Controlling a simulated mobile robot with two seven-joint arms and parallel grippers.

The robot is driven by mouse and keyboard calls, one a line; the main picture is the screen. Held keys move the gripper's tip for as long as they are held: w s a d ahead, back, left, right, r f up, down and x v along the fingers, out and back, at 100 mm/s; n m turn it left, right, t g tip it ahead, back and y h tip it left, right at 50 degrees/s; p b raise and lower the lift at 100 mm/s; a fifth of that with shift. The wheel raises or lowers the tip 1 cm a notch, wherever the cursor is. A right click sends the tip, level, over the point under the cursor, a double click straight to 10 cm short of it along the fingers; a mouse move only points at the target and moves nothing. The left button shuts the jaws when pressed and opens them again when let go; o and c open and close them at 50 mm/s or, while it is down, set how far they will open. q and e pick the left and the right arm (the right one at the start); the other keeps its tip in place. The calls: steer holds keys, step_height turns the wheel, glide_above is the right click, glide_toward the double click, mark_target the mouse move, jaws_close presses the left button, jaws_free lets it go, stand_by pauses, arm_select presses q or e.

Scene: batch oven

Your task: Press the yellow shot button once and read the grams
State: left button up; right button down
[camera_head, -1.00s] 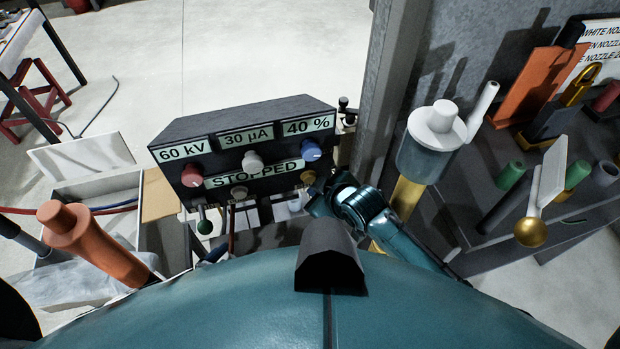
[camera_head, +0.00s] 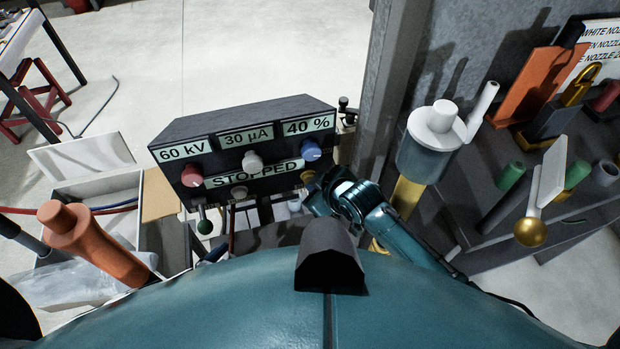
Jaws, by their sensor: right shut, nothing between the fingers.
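The dark control box (camera_head: 240,130) stands ahead of me. Its labels read 60 kV, 30 µA and 40 %, and a lower display (camera_head: 254,173) reads STOPPED. The yellow button (camera_head: 307,176) sits at the lower right of its face, below the blue knob (camera_head: 310,150). My right gripper (camera_head: 314,195) is shut and empty, with its tip close to the yellow button; I cannot tell whether it touches. My own wrist hides part of the fingers. My left gripper is out of view.
An orange cylinder (camera_head: 92,245) stands at left. A grey and white canister (camera_head: 428,150) stands right of my right arm, beside a dark shelf of nozzles.

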steer(key=shift+w+a, duration=0.1)
steer(key=shift+w, duration=0.1)
stand_by(0.5)
steer(key=shift+s+d+p, duration=0.3)
steer(key=shift+s+p, duration=0.5)
